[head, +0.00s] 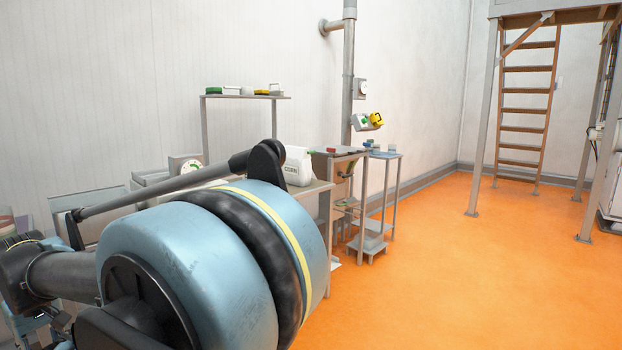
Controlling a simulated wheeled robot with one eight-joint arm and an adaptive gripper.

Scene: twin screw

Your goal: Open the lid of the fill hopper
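I cannot make out the fill hopper or its lid in the head view. My own large blue and black arm joint fills the lower left and hides part of what stands behind it. My gripper is not in view.
A bench (319,187) by the left wall holds a white labelled container (297,166); a dial scale (186,164) stands farther left. A shelf (246,97) and small stands (384,155) are nearby. A raised platform (557,14) with a ladder (527,102) stands at right. The orange floor (450,270) is clear.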

